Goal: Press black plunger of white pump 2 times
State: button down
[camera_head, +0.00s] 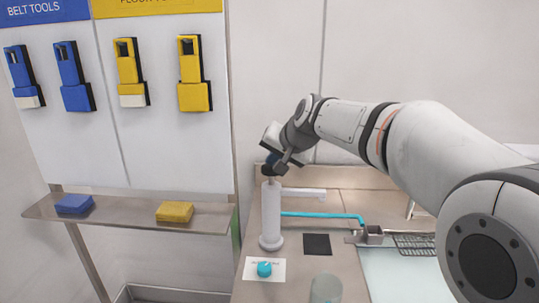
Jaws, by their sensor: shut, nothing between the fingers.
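The white pump (270,216) stands upright on the counter, a tall cylinder on a round base with a white spout (303,194) pointing right. Its black plunger (269,169) shows at the top, partly hidden by my gripper. My gripper (275,162) is shut and empty, pointing down at the top of the pump. It overlaps the plunger in the picture. I cannot tell whether it touches it.
A white card with a cyan round object (264,268) lies in front of the pump. A black square (317,244), a clear cup (326,288), a cyan tube (325,215) and a wire rack (414,244) are to the right. A shelf (130,215) with blue and yellow blocks is at left.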

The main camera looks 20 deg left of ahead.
jog(key=shift+r+p, duration=1.35)
jog(key=shift+r, duration=0.55)
jog(key=shift+r, duration=0.1)
notch_tip(320, 180, up, 5)
jog(key=p, duration=0.3)
jog(key=shift+p, duration=0.4)
jog(key=s+d+f+g+h, duration=0.1)
jog(key=s+d+f+h, duration=0.1)
jog(key=s+d+f, duration=0.5)
jog(key=s+d+f+h, duration=0.15)
jog(key=s+d, duration=0.35)
jog(key=d, duration=0.7)
jog(key=s+d+f+g+h, duration=0.1)
jog(key=s+d+f+h, duration=0.15)
jog(key=s+d, duration=0.45)
jog(key=s+d+f+g+h, duration=0.1)
jog(key=s+d+f, duration=0.5)
jog(key=s+d, duration=0.2)
jog(key=shift+d+f+m, duration=0.3)
jog(key=shift+f+m, duration=0.05)
jog(key=shift+m, duration=0.05)
